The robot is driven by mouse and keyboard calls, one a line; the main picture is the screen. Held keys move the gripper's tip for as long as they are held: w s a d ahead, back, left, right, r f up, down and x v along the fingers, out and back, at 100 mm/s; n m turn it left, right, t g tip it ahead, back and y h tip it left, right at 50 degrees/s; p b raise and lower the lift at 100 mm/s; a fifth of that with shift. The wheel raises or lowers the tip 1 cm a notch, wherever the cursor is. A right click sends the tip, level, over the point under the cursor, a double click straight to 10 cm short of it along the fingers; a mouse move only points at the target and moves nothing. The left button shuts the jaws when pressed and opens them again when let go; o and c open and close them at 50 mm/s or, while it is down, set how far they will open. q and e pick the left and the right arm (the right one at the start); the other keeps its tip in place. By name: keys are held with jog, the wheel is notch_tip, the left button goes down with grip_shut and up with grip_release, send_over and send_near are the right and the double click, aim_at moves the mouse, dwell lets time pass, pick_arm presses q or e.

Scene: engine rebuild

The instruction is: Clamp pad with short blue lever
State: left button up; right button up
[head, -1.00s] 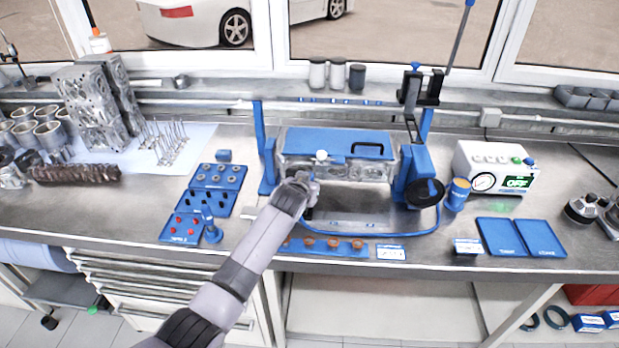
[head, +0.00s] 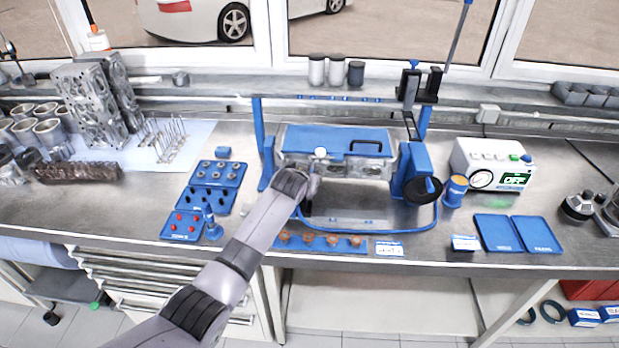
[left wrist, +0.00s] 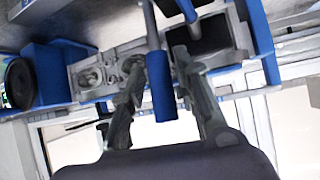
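The blue clamping fixture (head: 340,136) stands mid-bench, with a grey metal engine part (head: 360,168) under its blue top plate. My left gripper (head: 314,182) is at the front left of the fixture. In the left wrist view, the short blue lever (left wrist: 163,92) hangs on a grey rod between the two fingers of my left gripper (left wrist: 164,100). The fingers are open, with gaps showing on both sides of the lever. In the head view my gripper seems to hide the lever. The clamp pad cannot be made out clearly. My right gripper is not in view.
Blue trays (head: 207,200) with small parts lie left of the fixture. A strip with several copper-coloured pieces (head: 308,241) lies in front.

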pick_arm(q)
jog(key=shift+o, duration=0.8)
jog(key=v, duration=1.2)
jog(key=shift+c, duration=0.4)
